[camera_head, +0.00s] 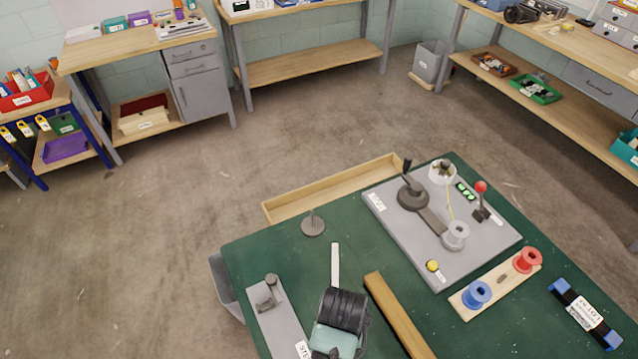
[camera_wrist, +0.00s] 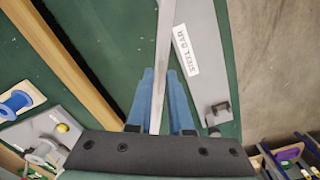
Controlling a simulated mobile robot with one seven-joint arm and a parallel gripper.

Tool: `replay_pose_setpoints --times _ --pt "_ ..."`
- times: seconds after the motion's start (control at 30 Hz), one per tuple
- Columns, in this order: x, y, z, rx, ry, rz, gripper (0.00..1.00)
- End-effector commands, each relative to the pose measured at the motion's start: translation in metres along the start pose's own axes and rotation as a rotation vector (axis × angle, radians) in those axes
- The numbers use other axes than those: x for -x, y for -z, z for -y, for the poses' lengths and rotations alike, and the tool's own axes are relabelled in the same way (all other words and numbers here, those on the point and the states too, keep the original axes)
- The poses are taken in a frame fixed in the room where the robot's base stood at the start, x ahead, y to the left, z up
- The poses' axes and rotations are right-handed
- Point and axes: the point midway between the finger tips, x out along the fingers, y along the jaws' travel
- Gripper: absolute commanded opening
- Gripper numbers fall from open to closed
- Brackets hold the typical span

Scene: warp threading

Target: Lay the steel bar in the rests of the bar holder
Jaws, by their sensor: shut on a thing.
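The steel bar (camera_wrist: 163,55) is pale and straight, held between the two blue fingers of my gripper (camera_wrist: 161,80) in the wrist view. In the head view one end of the bar (camera_head: 335,262) sticks out beyond my dark wrist, which hides the rest. The bar holder (camera_head: 279,327) is a grey plate on the green table, just left of my wrist. Its label reads STEEL BAR in the wrist view, where the plate (camera_wrist: 207,25) lies right of the bar. One dark rest (camera_head: 268,292) shows at its far end; another rest is not visible. The bar appears apart from the rest.
A wooden strip (camera_head: 400,318) lies right of my wrist. Beyond it stand a grey board (camera_head: 405,245) with a lever and spool, and a wooden spool rack (camera_head: 502,291). A small round stand (camera_head: 313,227) is near the table's far-left edge. Green table between them is clear.

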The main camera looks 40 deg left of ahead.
Motion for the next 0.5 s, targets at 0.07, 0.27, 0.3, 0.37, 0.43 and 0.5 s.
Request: replay_pose_setpoints --times 0.07,0.27,0.3,0.37,0.43,0.5 --pt "0.009 -0.003 0.030 0.154 0.001 0.003 0.00" --pt "0.003 -0.013 0.075 0.408 0.003 -0.002 0.00" --pt "0.002 -0.015 0.080 0.438 0.004 -0.002 0.00" --pt "0.000 -0.017 0.086 0.472 0.005 -0.003 0.00" --pt "-0.001 -0.018 0.089 0.493 0.005 -0.005 0.00" --pt "-0.003 -0.018 0.091 0.502 0.005 -0.005 0.00"
